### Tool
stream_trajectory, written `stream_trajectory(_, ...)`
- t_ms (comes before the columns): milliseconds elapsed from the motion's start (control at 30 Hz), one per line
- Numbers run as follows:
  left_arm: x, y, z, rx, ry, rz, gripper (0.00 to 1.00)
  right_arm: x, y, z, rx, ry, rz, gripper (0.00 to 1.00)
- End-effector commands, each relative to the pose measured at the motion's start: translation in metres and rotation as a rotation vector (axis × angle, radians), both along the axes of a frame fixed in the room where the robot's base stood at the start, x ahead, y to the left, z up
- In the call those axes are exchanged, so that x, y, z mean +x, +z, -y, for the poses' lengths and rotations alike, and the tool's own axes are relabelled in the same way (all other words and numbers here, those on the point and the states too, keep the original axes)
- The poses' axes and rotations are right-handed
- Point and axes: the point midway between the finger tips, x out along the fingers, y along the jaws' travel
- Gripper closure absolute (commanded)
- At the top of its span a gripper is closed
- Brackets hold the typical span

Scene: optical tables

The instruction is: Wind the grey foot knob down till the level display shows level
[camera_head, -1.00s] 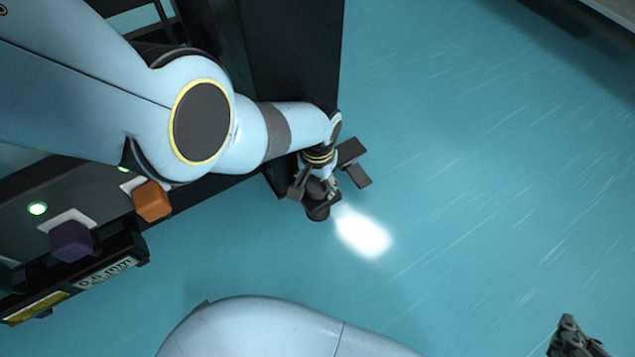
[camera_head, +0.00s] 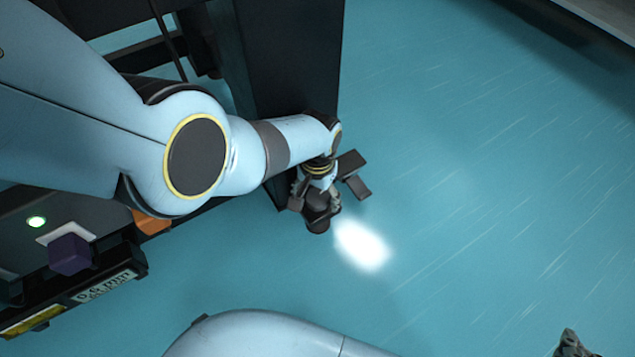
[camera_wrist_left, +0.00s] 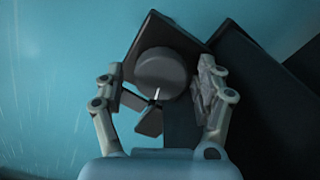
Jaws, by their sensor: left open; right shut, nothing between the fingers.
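The dark grey foot knob (camera_wrist_left: 162,72) shows as a round cap in the left wrist view, on a dark square plate. My left gripper (camera_wrist_left: 161,68) is open, with one finger on each side of the knob; I see a gap on the left and cannot tell whether the right finger touches. In the head view the left gripper (camera_head: 319,197) is small and dark at the foot of the black table leg. The level display (camera_head: 104,284) is at the lower left; its text seems to read about 0.6 mm/m. My right gripper (camera_head: 573,346) is cut off at the lower right edge.
A black table leg (camera_head: 290,60) stands behind my left wrist. The blue floor to the right is clear.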

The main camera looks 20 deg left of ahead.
Motion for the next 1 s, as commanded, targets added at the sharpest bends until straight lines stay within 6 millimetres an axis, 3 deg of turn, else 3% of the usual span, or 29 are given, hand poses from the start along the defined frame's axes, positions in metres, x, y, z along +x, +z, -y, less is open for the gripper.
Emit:
stream_trajectory(600, 0.002, 0.066, 0.0, 0.0, 0.0, 0.006, 0.24, 0.0, 0.0, 0.0, 0.001, -0.001, -0.001, 1.0)
stream_trajectory(1000, 0.001, 0.073, 0.0, 0.001, 0.0, 0.003, 0.24, 0.0, 0.0, 0.0, 0.001, -0.002, -0.001, 1.0)
